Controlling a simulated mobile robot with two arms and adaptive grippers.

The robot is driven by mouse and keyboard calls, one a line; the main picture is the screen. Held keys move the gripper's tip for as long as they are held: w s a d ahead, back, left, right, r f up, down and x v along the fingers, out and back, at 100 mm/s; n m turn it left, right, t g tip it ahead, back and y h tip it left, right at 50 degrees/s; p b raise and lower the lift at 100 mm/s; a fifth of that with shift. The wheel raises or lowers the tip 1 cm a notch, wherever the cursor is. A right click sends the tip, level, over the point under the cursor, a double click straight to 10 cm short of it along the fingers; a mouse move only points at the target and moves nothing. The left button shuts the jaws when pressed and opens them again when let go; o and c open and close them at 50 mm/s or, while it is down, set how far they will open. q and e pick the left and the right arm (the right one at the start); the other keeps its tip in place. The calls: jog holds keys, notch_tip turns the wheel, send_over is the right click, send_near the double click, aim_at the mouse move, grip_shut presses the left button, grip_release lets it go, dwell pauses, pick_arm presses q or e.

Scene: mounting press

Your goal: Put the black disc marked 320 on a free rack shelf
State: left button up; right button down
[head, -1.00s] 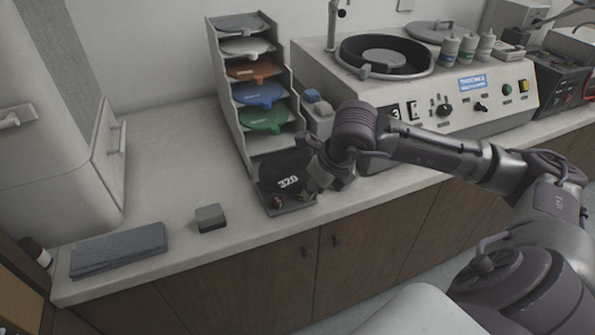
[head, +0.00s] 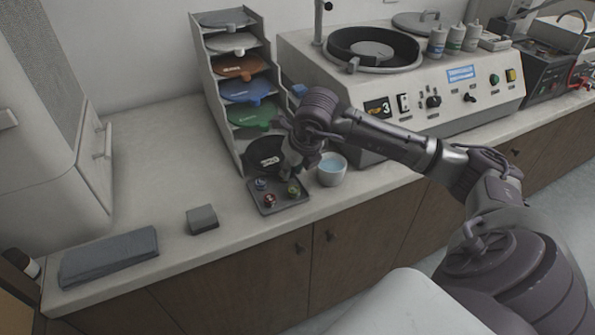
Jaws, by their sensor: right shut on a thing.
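The black disc (head: 262,153) with white lettering is at the lowest shelf opening of the grey rack (head: 216,95). My right gripper (head: 286,158) is shut on its right edge. The disc lies roughly flat; whether it rests on the shelf or hovers just above it I cannot tell. The shelves above hold, from the top, a grey, a white, an orange, a blue and a green disc (head: 252,114). My left gripper is not in view.
A small dark tray (head: 266,207) with several coloured pieces stands before the rack. A white cup of bluish liquid (head: 332,172) is under my right wrist. The polishing machine (head: 440,118) stands right. A grey block (head: 202,219) and folded cloth (head: 108,256) lie left.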

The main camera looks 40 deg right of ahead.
aim_at(275, 150)
jog(key=w, duration=0.2)
jog(key=shift+w+d, duration=0.3)
jog(key=shift+w, duration=0.1)
jog(key=shift+w+d+p, duration=0.15)
jog(key=shift+w+p, duration=0.15)
jog(key=shift+w, duration=0.5)
jog(key=w, duration=0.2)
jog(key=w+d, duration=0.1)
jog(key=w, duration=0.2)
jog(key=shift+w+d, duration=0.2)
jog(key=shift+w, duration=0.1)
jog(key=shift+b+x, duration=0.65)
jog(key=shift+x, duration=0.2)
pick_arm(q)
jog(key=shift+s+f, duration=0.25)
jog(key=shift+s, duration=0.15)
pick_arm(e)
jog(key=shift+s, duration=0.15)
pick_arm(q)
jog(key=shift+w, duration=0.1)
pick_arm(e)
jog(key=shift+s+a+f, duration=0.1)
jog(key=shift+s+f, duration=0.05)
jog(key=shift+s, duration=0.05)
